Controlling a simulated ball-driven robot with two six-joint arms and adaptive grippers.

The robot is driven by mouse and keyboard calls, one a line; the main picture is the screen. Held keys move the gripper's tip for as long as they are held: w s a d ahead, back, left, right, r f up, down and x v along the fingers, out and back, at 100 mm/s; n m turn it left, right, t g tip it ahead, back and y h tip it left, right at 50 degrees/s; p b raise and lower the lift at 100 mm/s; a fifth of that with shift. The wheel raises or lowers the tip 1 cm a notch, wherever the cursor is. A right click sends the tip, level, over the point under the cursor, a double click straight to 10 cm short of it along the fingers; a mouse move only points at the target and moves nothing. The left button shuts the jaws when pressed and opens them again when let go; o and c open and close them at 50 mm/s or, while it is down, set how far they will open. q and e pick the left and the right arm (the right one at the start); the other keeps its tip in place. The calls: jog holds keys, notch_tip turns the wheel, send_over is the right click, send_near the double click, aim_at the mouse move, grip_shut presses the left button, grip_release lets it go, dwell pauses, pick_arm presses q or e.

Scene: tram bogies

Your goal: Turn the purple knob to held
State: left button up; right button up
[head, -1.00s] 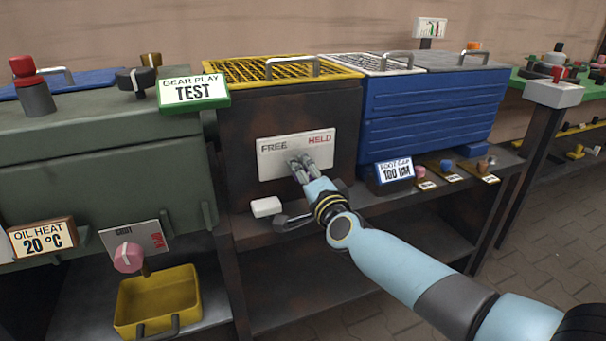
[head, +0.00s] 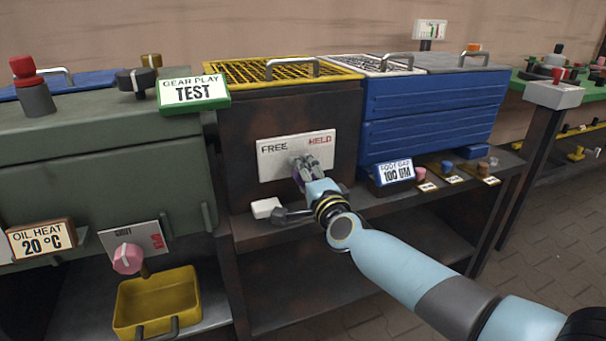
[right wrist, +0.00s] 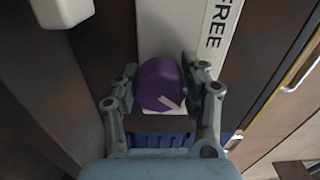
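The purple knob (right wrist: 160,86) sits on a white plate marked FREE at left and HELD at right (head: 281,146) in the head view. A white line on the knob's face points to the lower right in the right wrist view. My right gripper (head: 306,163) is at the plate, mostly covering the knob. In the right wrist view the fingers of my right gripper (right wrist: 160,78) lie close along both sides of the knob and appear shut on it. That view shows FREE sideways at the right; HELD is out of it. My left gripper is not in view.
A white block (head: 266,208) and a dark lever (head: 292,215) are just below the plate. A blue ribbed box (head: 430,112) stands to the right, with a FOOT GAP sign (head: 394,172) below it. A pink knob (head: 128,258) and yellow bin (head: 157,300) are at lower left.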

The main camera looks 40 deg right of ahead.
jog(key=o, duration=0.4)
jog(key=shift+f, duration=0.1)
jog(key=shift+o, duration=0.5)
jog(key=v, duration=1.2)
